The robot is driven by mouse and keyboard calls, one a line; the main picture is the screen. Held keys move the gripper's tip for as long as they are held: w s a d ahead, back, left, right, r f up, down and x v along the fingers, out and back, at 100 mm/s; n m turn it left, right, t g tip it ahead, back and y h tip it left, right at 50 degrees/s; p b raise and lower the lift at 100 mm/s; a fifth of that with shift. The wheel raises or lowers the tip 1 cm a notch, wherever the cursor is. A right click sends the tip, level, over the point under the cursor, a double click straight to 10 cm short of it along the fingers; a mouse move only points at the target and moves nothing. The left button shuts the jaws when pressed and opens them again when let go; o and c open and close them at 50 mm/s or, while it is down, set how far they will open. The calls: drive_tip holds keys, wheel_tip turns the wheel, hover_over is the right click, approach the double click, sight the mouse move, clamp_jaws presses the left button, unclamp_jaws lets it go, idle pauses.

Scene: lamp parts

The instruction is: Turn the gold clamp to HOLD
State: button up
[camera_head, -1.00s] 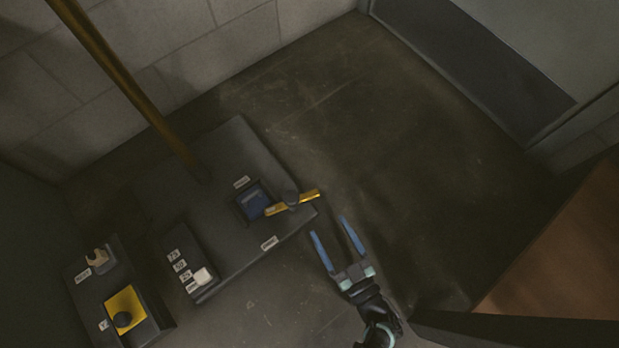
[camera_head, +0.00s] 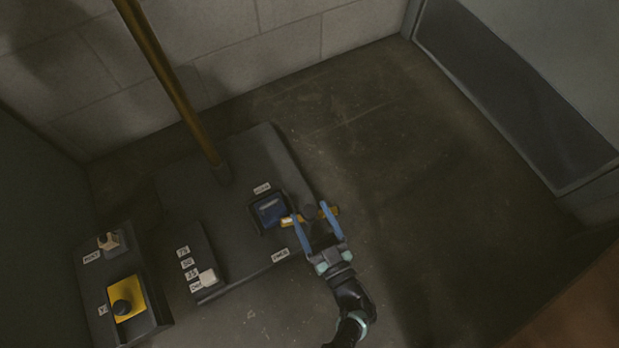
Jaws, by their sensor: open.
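The gold clamp (camera_head: 287,221) is a short gold bar with a dark round hub (camera_head: 309,212) at its middle, at the right edge of the dark base plate. It lies nearly crosswise, its right end tilted slightly up in the picture. My gripper (camera_head: 309,204) is open, with its blue fingers on either side of the hub, crossing over the bar in this view. I cannot tell whether they touch it. White labels sit above the blue block (camera_head: 262,188) and below the clamp (camera_head: 280,255); their words are too small to read surely.
A blue block (camera_head: 269,209) in a dark housing sits just left of the clamp. A gold pole (camera_head: 170,80) rises from the plate. A slider with a white knob (camera_head: 207,278) and a box with a yellow panel (camera_head: 127,298) stand to the left. Floor at right is clear.

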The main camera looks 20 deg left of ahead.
drive_tip(key=shift+x, duration=0.85)
clamp_jaws()
idle(0.8)
